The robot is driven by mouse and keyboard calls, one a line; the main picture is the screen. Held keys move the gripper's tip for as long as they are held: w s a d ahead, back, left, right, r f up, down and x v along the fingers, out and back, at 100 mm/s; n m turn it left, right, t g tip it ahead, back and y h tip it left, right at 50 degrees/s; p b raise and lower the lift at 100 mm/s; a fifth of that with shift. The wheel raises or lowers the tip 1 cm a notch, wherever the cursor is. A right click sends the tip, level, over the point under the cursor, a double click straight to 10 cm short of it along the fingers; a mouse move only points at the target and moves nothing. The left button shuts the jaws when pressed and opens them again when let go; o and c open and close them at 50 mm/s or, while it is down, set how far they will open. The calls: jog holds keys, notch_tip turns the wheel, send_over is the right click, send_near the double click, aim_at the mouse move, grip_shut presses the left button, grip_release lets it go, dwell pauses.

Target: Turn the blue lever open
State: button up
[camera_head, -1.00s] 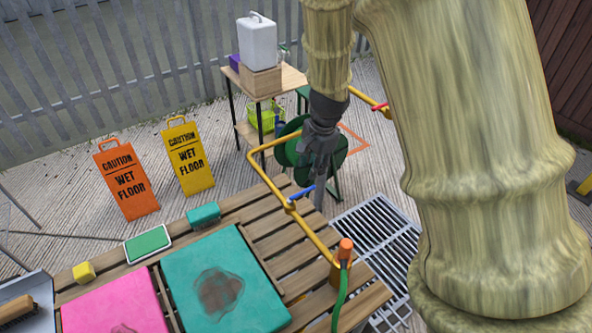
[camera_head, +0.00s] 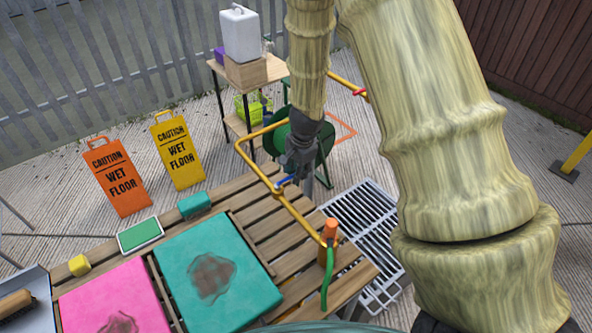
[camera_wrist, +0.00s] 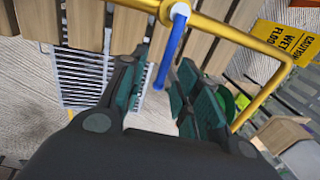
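The blue lever (camera_head: 285,181) sits on a yellow pipe (camera_head: 297,214) that runs along the right side of the slatted wooden table. In the wrist view, the blue lever (camera_wrist: 172,48) hangs from a white collar on the pipe, and its free end lies between my two fingers in the picture. My gripper (camera_head: 300,172) is right beside the lever, pointing down. In the wrist view, my gripper (camera_wrist: 158,92) is open, with a gap between the dark green finger pads. I cannot tell whether either pad touches the lever.
A red lever (camera_head: 360,93) is on the pipe farther back. An orange fitting (camera_head: 330,232) with a green hose (camera_head: 328,280) stands at the near pipe end. A green reel (camera_head: 312,147) is behind my gripper. A metal grate (camera_head: 365,215) lies right of the table. Two wet-floor signs stand left.

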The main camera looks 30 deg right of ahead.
jog(key=shift+w+a+f, duration=0.15)
jog(key=shift+w+f, duration=0.35)
jog(key=shift+f, duration=0.1)
jog(key=shift+s+r, duration=0.2)
jog(key=shift+s, duration=0.05)
jog(key=shift+c, duration=0.8)
grip_shut()
jog(key=shift+f, duration=0.1)
